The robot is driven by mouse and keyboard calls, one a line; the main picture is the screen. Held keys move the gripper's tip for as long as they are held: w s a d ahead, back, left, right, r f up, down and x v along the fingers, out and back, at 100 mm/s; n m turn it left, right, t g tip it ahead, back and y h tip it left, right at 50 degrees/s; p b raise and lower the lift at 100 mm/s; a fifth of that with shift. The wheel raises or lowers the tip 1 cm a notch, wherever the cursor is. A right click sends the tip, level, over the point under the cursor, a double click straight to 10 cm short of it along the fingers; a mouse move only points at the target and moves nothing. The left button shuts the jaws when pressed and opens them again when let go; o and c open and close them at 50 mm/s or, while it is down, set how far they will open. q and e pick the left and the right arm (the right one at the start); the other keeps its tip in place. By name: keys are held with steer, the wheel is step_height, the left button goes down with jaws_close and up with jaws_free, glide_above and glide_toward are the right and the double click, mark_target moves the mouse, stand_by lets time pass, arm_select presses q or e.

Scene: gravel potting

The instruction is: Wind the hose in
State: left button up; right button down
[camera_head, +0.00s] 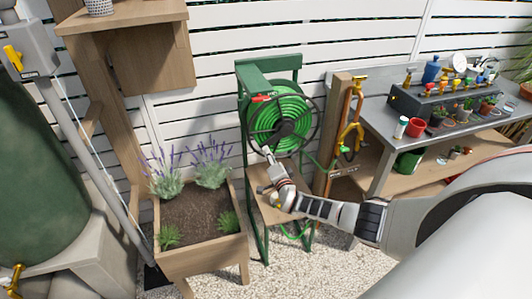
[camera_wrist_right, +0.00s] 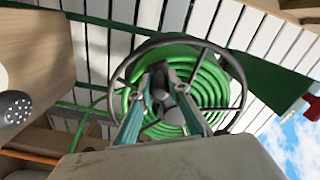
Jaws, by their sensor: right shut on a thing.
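The green hose (camera_head: 290,107) lies in coils on a reel with a dark hand wheel (camera_head: 250,127), carried by a green frame (camera_head: 242,90). It also fills the middle of the right wrist view (camera_wrist_right: 212,82). My right gripper (camera_head: 267,153) is at the lower left of the wheel's rim. In the right wrist view its fingers (camera_wrist_right: 172,88) are closed around a dark grey part in front of the coils, seemingly the wheel's handle, mostly hidden by the fingers. A loose length of hose (camera_head: 296,233) hangs low under the reel. My left gripper is out of view.
A wooden planter (camera_head: 203,251) with lavender stands left of the reel. A wooden post (camera_head: 336,118) with a tap and orange pipe stands to its right, beside a grey bench (camera_head: 388,116) with pots. Gravel (camera_head: 330,262) covers the ground.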

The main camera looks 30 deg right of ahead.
steer(key=shift+s+d+f+n, duration=0.1)
steer(key=shift+d+f+n, duration=0.3)
steer(key=shift+f, duration=0.2)
steer(key=shift+s+d+f+b, duration=0.1)
steer(key=shift+d+f+b, duration=0.25)
steer(key=shift+d+b, duration=0.1)
steer(key=c, duration=1.9)
jaws_free()
steer(key=shift+a, duration=0.1)
steer(key=v, duration=1.2)
